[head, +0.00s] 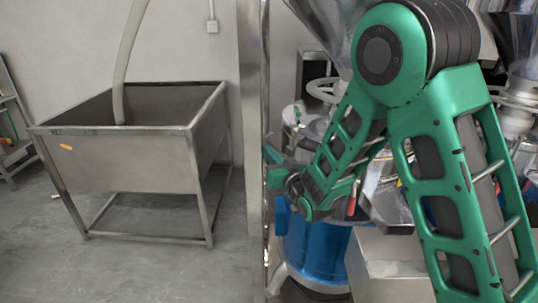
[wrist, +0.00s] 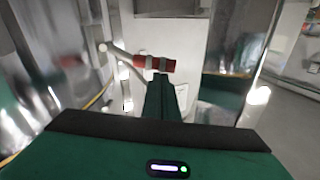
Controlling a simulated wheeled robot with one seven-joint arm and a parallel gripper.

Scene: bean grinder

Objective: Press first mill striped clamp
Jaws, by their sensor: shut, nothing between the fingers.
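A red clamp handle with a pale band (wrist: 153,63) shows in the wrist view just beyond my fingertips, on a light rod that runs off to the left. My gripper (wrist: 161,79) is shut with nothing between its fingers. Its tips point at the handle and overlap its lower edge in the picture; I cannot tell whether they touch. In the head view my gripper (head: 271,166) is at the left end of my arm, by the mill with the blue base (head: 314,246). My arm hides much of this mill, and I cannot make out the clamp there.
A grey metal post (head: 252,150) stands just left of the gripper. A steel tub on legs (head: 125,160) with a hose stands farther left, with bare floor before it. A metal box (head: 385,262) is at the lower right. Another red handle (head: 351,207) shows beside my arm.

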